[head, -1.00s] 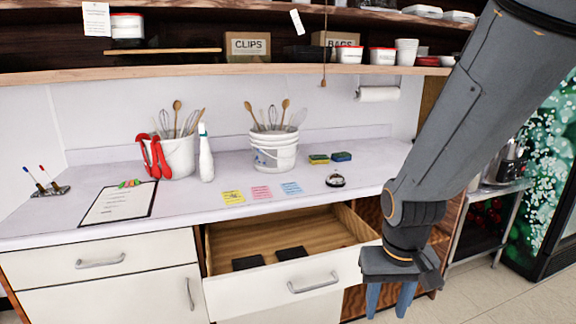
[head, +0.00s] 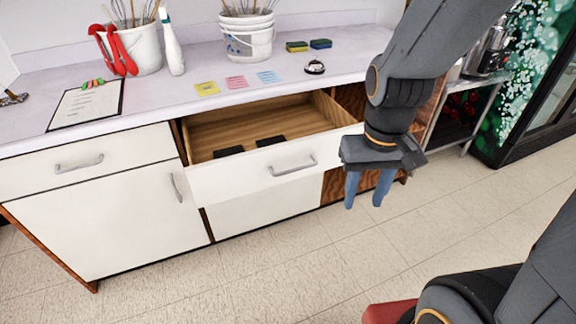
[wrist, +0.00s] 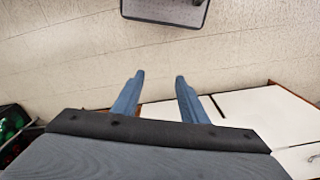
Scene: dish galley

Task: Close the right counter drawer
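The right counter drawer (head: 235,180) is pulled out, with a white front and a grey bar handle (head: 292,166). Two dark flat items (head: 270,141) lie on its wooden floor. My gripper (head: 366,200) hangs just right of the drawer front, fingers pointing down, apart and with nothing between them. The wrist view also shows the two blue fingers (wrist: 157,78) spread over bare floor, with white cabinet fronts (wrist: 265,115) at the lower right. Whether the gripper touches the drawer front's right end cannot be told.
The left drawer (head: 85,163) is shut. The counter (head: 190,108) above holds a clipboard (head: 86,103), sticky notes (head: 237,82), a bell (head: 314,66), sponges (head: 297,46) and utensil buckets (head: 247,40). A metal rack (head: 470,90) stands to the right.

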